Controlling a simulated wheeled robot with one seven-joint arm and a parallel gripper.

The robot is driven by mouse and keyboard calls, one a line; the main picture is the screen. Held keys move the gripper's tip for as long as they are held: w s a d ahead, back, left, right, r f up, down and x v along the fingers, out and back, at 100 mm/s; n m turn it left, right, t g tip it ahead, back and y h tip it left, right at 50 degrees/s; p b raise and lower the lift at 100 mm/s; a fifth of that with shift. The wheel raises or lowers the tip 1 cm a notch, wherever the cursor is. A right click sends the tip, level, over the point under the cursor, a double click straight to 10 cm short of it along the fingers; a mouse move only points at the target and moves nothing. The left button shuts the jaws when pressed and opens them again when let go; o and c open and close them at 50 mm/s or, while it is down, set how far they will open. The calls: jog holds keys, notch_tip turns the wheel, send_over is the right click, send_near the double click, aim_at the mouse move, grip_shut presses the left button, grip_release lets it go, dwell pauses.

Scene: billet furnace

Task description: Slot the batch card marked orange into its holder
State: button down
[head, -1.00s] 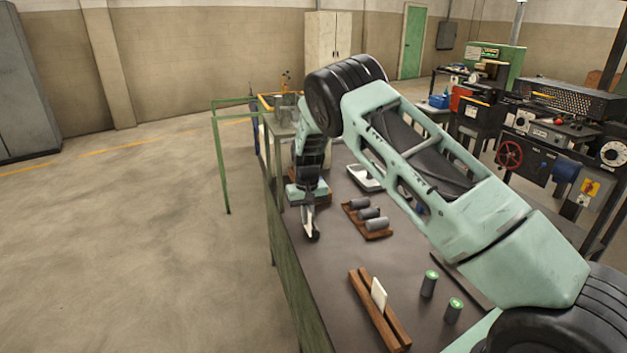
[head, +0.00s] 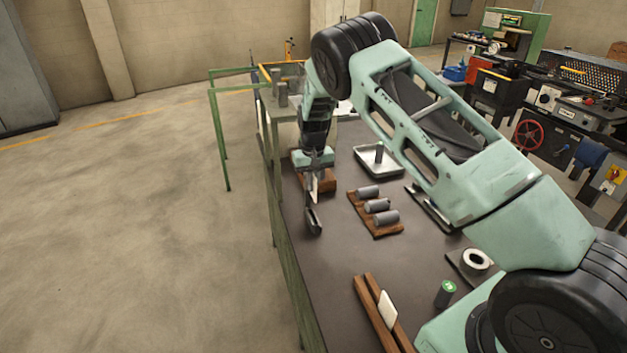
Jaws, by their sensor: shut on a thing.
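My gripper (head: 313,212) hangs over the near left edge of the bench, seen from behind and small. It is shut on a thin pale piece (head: 314,187), which looks like a card. Its marking cannot be read, and the dark fingers cover part of it. A slotted wooden holder (head: 366,294) lies on the bench at the bottom, apart from my gripper. A white card (head: 388,309) stands tilted in its slot, with no marking visible. A second wooden block (head: 329,185) sits just behind my gripper, partly hidden by it; whether it has a slot cannot be told.
A wooden rack (head: 360,214) holds grey cylinders right of my gripper. A white tray (head: 397,167) with an upright cylinder stands behind it. A green-topped cylinder (head: 446,293) and a white ring (head: 476,260) stand farther right. The bench (head: 335,262) is bare between rack and holder.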

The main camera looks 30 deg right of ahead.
aim_at(313, 197)
jog(key=shift+f+b, duration=1.4)
jog(key=shift+f, duration=1.7)
jog(key=shift+f+b, duration=1.4)
jog(key=shift+f, duration=0.5)
jog(key=c, duration=1.5)
grip_release()
jog(key=shift+r, duration=0.1)
notch_tip(313, 197, up, 17)
jog(key=b, duration=0.4)
jog(key=shift+r, duration=0.15)
jog(key=shift+s, duration=0.1)
